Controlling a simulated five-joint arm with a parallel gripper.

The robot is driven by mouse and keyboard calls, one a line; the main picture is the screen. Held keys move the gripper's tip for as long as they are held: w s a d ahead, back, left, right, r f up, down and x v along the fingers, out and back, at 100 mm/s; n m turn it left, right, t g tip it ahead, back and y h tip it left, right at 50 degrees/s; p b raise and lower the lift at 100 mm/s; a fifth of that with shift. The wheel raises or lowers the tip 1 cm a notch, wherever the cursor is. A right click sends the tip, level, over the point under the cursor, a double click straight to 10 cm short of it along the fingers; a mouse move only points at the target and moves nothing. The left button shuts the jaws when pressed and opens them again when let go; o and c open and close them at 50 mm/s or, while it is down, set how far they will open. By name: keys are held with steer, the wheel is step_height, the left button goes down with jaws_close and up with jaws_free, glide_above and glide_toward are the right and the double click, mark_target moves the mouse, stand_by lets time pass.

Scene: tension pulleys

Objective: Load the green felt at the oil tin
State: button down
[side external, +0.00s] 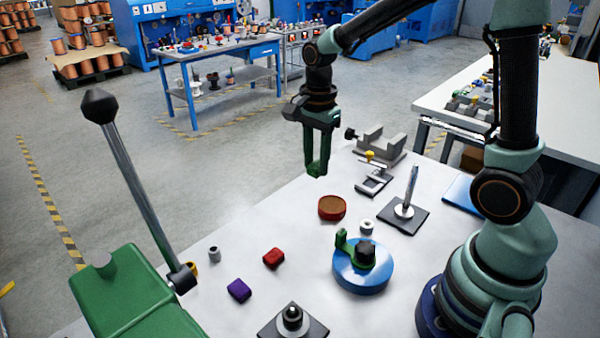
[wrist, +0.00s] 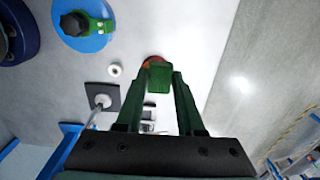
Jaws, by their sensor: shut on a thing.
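My gripper (side external: 317,170) hangs fingers-down above the table, up and slightly left of the oil tin in the side view. In the wrist view, my gripper (wrist: 160,82) is shut on the green felt (wrist: 160,77), a small green block between the fingertips. In the side view the felt blends with the green fingers. The oil tin (side external: 332,207) is a low round red tin with a brown top, standing on the table. In the wrist view the oil tin (wrist: 152,59) shows as a red-orange edge just beyond the felt, mostly hidden by it.
A red block (side external: 273,258) and a purple block (side external: 239,290) lie on the table. A blue round base (side external: 363,275) with a green arm stands right of them. A post on a dark plate (side external: 404,214) and a grey bracket (side external: 380,147) stand behind. A green lever fixture (side external: 135,295) is at left.

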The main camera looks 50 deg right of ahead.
glide_above(331, 205)
step_height(331, 205, down, 5)
steer(key=shift+f, duration=3.1)
steer(key=shift+f, duration=0.6)
step_height(331, 205, up, 7)
stand_by(0.5)
stand_by(0.4)
